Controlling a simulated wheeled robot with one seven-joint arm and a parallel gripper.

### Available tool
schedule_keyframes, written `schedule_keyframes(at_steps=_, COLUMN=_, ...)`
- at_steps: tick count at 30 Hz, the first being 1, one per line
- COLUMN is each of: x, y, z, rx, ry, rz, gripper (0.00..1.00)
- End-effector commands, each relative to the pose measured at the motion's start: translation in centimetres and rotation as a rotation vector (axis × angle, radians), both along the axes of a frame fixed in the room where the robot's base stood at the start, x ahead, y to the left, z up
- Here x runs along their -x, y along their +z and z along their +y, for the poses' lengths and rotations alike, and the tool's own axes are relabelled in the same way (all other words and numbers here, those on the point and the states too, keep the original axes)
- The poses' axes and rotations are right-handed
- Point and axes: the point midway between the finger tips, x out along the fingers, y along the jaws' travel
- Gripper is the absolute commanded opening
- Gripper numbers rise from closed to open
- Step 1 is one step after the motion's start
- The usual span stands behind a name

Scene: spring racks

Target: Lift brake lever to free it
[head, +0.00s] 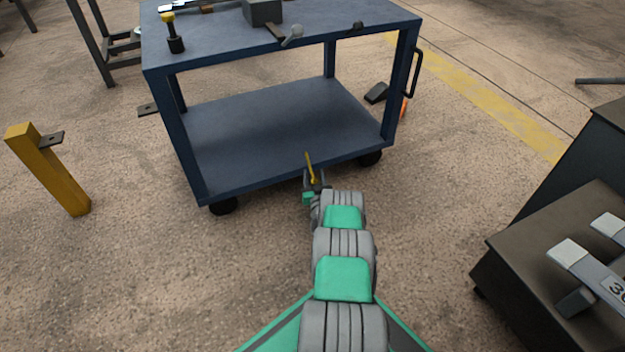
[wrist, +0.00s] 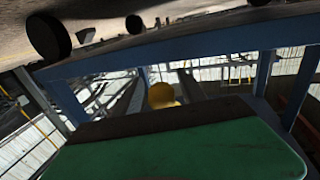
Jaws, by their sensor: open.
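The brake lever (head: 310,165) is a thin yellow bar at the front lower edge of the blue cart, left of the front right caster. It slants up and to the left. My gripper (head: 315,182) is open at the lever's lower end, just in front of the cart's bottom shelf. In the wrist view a rounded yellow end (wrist: 162,95), which looks like the lever's, shows just beyond the dark edge of my green gripper part. I cannot tell whether the fingers touch the lever. Its lower end is partly hidden by the gripper.
The blue cart (head: 270,125) stands on casters with an empty lower shelf and tools on top. A yellow post (head: 50,170) stands at left. A dark wedge (head: 376,93) lies behind the cart's right side. A dark bench (head: 530,240) stands at right. Floor between is clear.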

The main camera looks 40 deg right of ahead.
Motion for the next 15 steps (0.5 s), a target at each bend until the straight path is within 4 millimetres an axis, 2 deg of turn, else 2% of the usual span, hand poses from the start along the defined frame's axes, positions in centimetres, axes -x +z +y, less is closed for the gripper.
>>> schedule_keyframes(at_steps=5, x=-0.12, y=0.07, z=0.15, rx=-0.001, ry=0.003, rz=0.001, gripper=0.48)
schedule_keyframes(at_steps=15, x=-0.18, y=0.06, z=0.26, rx=-0.001, ry=0.005, rz=0.001, gripper=0.21)
